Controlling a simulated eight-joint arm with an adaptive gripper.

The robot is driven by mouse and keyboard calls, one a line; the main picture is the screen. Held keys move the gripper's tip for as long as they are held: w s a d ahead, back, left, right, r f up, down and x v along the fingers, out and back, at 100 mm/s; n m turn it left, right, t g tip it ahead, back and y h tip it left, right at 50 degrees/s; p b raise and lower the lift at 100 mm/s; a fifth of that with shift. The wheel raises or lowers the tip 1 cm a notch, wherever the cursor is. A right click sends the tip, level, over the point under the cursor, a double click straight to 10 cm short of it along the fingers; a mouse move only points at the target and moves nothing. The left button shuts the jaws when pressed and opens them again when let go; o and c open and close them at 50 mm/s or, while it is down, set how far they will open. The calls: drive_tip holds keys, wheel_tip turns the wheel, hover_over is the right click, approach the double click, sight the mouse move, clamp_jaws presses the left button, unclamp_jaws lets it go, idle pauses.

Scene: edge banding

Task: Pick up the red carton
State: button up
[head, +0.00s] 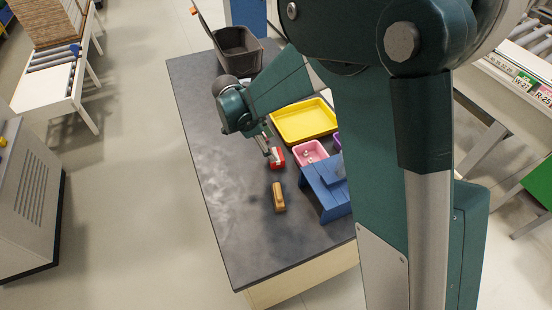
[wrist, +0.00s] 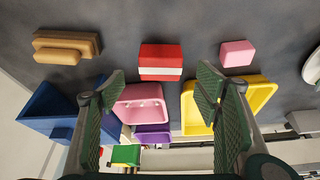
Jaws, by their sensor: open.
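The red carton (head: 278,158) with a white band lies on the dark table, left of a pink tray in the head view. In the wrist view the red carton (wrist: 160,58) sits at upper middle, ahead of and between my fingertips. My gripper (wrist: 163,80) is open, with nothing between its fingers. In the head view my gripper (head: 270,153) is just above and beside the carton; whether it touches is hard to tell.
A tan block (head: 278,197) lies nearer the table's front. A pink tray (head: 300,148), yellow tray (head: 305,122) and blue stand (head: 325,190) are to the right. A pink block (wrist: 237,53) is beside the carton. A dark bin (head: 238,50) is at the back. The table's (head: 205,130) left side is clear.

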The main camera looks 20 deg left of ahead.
sight(276, 155)
drive_tip(key=shift+x, duration=1.05)
drive_tip(key=shift+f, duration=0.15)
drive_tip(key=shift+b+x, duration=0.45)
drive_tip(key=shift+x, duration=2.1)
drive_tip(key=shift+w+d, duration=0.1)
drive_tip(key=shift+c, duration=0.5)
drive_tip(key=c, duration=0.9)
